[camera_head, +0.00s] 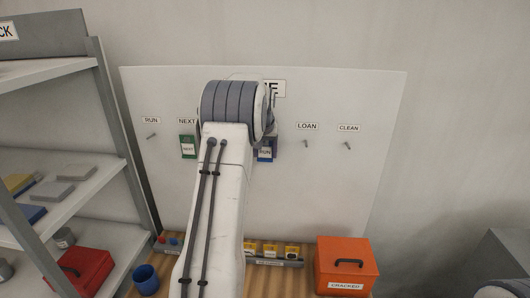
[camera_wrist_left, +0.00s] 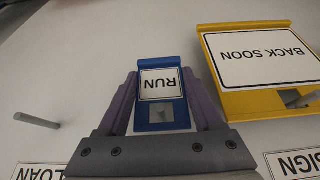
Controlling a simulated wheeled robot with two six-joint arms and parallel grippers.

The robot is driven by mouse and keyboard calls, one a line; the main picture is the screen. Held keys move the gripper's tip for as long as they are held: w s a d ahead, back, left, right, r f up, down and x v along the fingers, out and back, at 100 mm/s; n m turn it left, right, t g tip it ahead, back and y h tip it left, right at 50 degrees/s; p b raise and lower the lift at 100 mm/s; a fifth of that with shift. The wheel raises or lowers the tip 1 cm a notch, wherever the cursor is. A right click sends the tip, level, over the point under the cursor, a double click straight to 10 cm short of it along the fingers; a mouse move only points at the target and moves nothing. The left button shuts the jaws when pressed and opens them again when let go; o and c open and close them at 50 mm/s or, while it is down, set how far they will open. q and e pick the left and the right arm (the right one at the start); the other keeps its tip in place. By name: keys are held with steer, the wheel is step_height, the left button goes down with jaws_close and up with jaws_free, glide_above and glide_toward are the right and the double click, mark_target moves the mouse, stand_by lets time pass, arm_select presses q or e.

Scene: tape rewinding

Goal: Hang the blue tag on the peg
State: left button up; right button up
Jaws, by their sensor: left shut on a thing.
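The blue tag (camera_head: 265,155) has a white label reading RUN and shows beside my left arm in the head view. In the left wrist view the blue tag (camera_wrist_left: 158,127) appears upside down between the purple fingers of my left gripper (camera_wrist_left: 160,75), which is shut on it. Bare pegs stick out of the white board below the labels RUN (camera_head: 151,136), LOAN (camera_head: 306,144) and CLEAN (camera_head: 347,146). The LOAN peg (camera_wrist_left: 37,121) also shows in the left wrist view. My left arm hides the middle of the board. My right gripper is out of view.
A green tag (camera_head: 188,147) hangs below the NEXT label. A yellow BACK SOON sign (camera_wrist_left: 262,65) hangs close beside the blue tag in the left wrist view.

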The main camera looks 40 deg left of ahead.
arm_select(q)
steer(key=o, duration=1.3)
steer(key=shift+o, duration=0.2)
